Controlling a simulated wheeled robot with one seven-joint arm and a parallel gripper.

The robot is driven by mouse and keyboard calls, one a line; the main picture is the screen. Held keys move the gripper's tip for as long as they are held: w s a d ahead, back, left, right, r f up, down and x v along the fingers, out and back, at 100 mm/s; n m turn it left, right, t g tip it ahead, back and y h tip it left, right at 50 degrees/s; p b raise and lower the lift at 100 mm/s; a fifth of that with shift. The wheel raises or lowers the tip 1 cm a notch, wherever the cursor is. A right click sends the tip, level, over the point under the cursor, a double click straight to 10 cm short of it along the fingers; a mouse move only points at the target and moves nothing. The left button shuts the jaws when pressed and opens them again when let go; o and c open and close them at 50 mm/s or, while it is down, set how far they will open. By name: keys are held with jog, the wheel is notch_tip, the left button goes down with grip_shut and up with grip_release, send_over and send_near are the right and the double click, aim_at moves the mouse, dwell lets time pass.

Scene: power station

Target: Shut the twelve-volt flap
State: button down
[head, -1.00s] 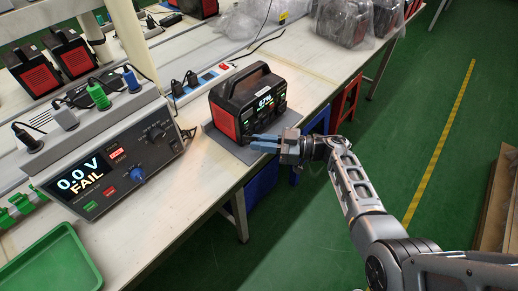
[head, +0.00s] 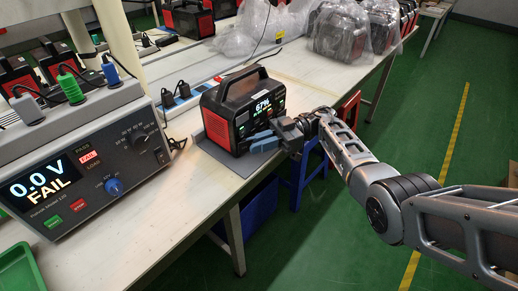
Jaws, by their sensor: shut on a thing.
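The black and red power station (head: 226,128) stands upright on a grey mat (head: 226,157) near the bench edge, its lit display reading about 67%. My gripper (head: 257,139) reaches in from the right, its blue fingers at the lower front of the power station. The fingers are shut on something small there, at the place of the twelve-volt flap. The flap is too small and too covered by the fingers for me to tell its angle.
A tester (head: 85,165) reading 0.0 V FAIL stands left on the white bench (head: 165,215). A power strip (head: 182,101) lies behind the power station. Bagged units (head: 345,35) stand farther back. A green tray (head: 14,272) is at lower left. The green floor at right is open.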

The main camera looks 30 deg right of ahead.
jog(key=shift+s+f, duration=0.1)
jog(key=shift+f, duration=0.05)
jog(key=c, duration=1.2)
grip_release()
jog(key=shift+o, duration=0.2)
jog(key=shift+r, duration=0.25)
